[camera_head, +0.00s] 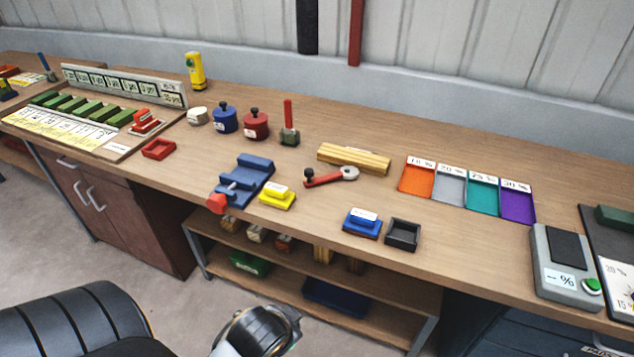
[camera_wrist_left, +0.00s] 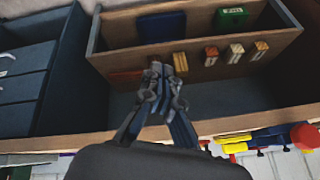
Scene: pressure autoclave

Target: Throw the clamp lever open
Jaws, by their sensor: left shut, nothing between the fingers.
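No clamp lever on an autoclave can be made out. An upright red lever (camera_head: 288,115) on a small dark green block stands at the back of the bench. A red-handled tool with a grey ring end (camera_head: 331,177) lies mid-bench. A blue vise (camera_head: 243,182) with a red knob is near the front edge; a corner of it shows in the left wrist view (camera_wrist_left: 270,136). My left gripper (camera_wrist_left: 168,68) is shut and empty, in front of the shelf under the bench, apart from these things. My right gripper is not in view.
The wooden bench (camera_head: 190,160) holds blue and red knobbed pots, a yellow block (camera_head: 277,196), a blue block (camera_head: 362,222), a black tray (camera_head: 403,234), coloured trays and a scale (camera_head: 565,270). The lower shelf (camera_head: 370,299) holds boxes and blocks.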

